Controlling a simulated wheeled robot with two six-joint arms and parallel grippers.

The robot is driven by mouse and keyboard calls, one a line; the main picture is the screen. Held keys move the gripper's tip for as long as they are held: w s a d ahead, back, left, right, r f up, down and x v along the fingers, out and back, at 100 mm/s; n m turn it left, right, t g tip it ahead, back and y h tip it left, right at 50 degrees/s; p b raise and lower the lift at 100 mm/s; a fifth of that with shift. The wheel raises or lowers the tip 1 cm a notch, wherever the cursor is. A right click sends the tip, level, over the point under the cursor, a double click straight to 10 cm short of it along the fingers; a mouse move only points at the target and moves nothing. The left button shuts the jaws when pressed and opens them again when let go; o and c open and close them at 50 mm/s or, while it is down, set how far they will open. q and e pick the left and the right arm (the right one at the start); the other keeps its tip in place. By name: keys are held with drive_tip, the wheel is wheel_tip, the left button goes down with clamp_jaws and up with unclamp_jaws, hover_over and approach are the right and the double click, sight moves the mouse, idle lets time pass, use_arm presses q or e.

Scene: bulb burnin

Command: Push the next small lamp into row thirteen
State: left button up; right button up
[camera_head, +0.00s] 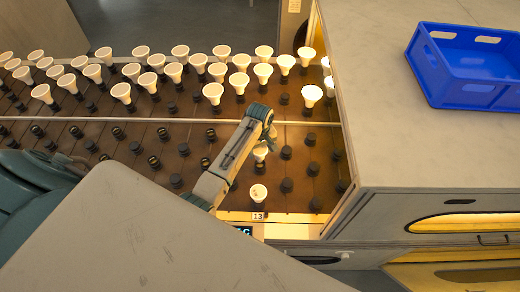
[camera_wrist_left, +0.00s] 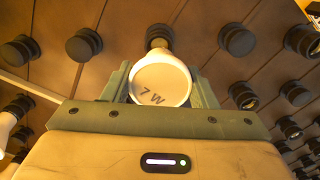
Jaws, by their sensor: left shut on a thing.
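A small white lamp marked "7 W" (camera_wrist_left: 160,82) is between the two fingers of my left gripper (camera_wrist_left: 164,88), which is shut on it. Its narrow base points at a dark socket (camera_wrist_left: 158,34); I cannot tell whether it is seated. In the head view the held lamp (camera_head: 260,153) shows just below my left wrist, partly hidden by it. Another white lamp (camera_head: 258,192) stands in the front socket behind the label 13 (camera_head: 257,216). Empty dark sockets (camera_head: 286,185) lie to the right of that row. My right gripper is not in view.
Several white lamps (camera_head: 212,92) stand in the rack's rear part, behind a pale rail (camera_head: 150,120). Empty sockets (camera_head: 154,161) fill the front left. A grey cabinet (camera_head: 400,130) bounds the rack at right, with a blue crate (camera_head: 440,82) on top.

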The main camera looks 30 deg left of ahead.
use_arm(q)
drive_tip(key=shift+f, duration=0.25)
drive_tip(key=shift+f+b, duration=0.9)
drive_tip(key=shift+f, duration=0.85)
drive_tip(key=o, duration=1.1)
drive_tip(key=shift+c, duration=0.2)
wheel_tip(320, 180, up, 10)
drive_tip(key=b, duration=0.2)
drive_tip(key=shift+b, duration=0.35)
drive_tip(key=shift+r, duration=0.4)
